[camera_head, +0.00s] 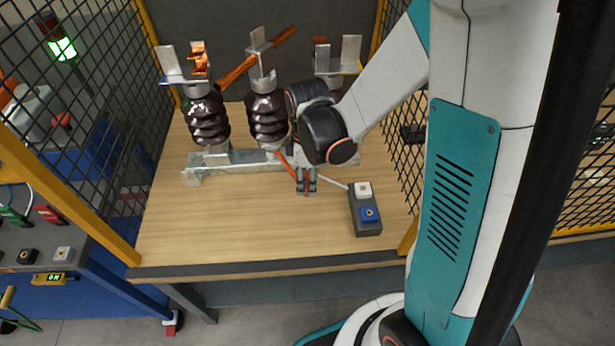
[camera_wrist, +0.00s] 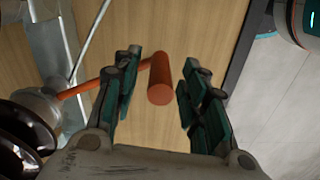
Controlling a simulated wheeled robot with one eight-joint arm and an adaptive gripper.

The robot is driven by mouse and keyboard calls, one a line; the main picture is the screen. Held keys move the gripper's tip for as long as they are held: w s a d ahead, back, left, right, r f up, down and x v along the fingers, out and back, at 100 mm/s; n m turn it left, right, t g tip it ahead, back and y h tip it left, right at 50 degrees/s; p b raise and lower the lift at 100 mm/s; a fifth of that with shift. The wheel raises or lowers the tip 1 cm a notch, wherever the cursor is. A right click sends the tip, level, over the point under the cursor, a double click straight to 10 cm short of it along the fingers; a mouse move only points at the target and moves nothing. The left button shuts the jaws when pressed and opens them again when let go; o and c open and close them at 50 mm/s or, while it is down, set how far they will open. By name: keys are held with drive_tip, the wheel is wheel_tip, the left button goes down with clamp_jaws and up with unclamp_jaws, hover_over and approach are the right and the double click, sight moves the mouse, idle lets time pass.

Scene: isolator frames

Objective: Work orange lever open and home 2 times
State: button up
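The isolator frame (camera_head: 232,160) stands on the bench, with several dark ribbed insulators, one in the middle (camera_head: 267,117). The orange lever (camera_head: 286,163) slants from its base toward my gripper. In the wrist view its thin orange rod (camera_wrist: 92,84) ends in a thicker round handle (camera_wrist: 160,82). My gripper (camera_head: 306,188) points down in front of the frame. In the wrist view my gripper (camera_wrist: 158,92) is open, its green-padded fingers on either side of the handle, with gaps visible. An orange-brown bar (camera_head: 240,71) crosses atop the middle insulator, angled away from the left contact (camera_head: 199,58).
A small control box (camera_head: 365,210) with white and blue buttons sits right of my gripper, a cable running from it. Mesh fence panels (camera_head: 70,80) flank the bench. The bench front (camera_head: 230,240) is clear. A green lamp (camera_head: 63,48) glows at left.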

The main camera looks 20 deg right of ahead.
wheel_tip(320, 180, up, 12)
drive_tip(key=shift+s+r, duration=0.1)
idle(0.5)
